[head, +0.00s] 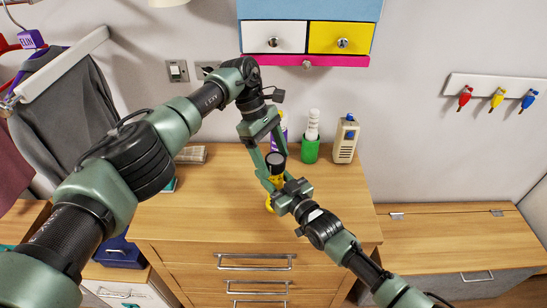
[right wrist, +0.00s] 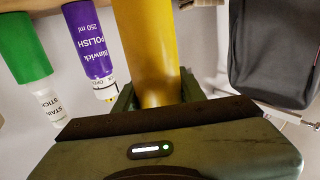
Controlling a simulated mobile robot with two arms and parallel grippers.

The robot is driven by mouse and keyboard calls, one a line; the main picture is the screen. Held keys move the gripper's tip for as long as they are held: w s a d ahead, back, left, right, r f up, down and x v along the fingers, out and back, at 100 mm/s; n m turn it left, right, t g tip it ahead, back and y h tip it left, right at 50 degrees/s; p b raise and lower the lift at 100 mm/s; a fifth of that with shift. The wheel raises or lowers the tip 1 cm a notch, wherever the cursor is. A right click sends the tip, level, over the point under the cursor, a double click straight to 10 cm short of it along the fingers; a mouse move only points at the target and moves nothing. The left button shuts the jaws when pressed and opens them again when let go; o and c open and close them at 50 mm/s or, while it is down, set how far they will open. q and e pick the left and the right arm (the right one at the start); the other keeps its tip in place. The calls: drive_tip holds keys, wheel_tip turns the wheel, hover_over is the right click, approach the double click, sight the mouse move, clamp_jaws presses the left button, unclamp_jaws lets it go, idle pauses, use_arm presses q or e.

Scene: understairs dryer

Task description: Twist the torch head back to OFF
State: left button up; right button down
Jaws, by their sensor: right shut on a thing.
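The torch has a yellow body (head: 277,179) and a black head (head: 275,159), and is roughly upright over the wooden dresser top. My right gripper (head: 278,186) is shut on the yellow body, below the head. The right wrist view shows the yellow body (right wrist: 147,45) between its fingers (right wrist: 156,98). My left gripper (head: 270,155) comes down from above, its fingers spread on either side of the black head. Contact of the left fingers with the head cannot be made out. Any OFF marking is not visible, and the torch's lower end is partly hidden.
Behind the torch stand a purple polish bottle (head: 283,127), a green-based stain stick (head: 311,148) and a beige box (head: 346,140) with a blue part. A drawer unit (head: 309,38) hangs above. The dresser top (head: 190,212) is clear at the front left.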

use_arm(q)
drive_tip(key=v, duration=0.7)
drive_tip(key=shift+r, duration=0.25)
use_arm(e)
drive_tip(key=c, duration=0.8)
unclamp_jaws()
use_arm(q)
drive_tip(key=shift+w, duration=0.1)
use_arm(e)
drive_tip(key=shift+o, duration=0.2)
drive_tip(key=v, duration=1.2)
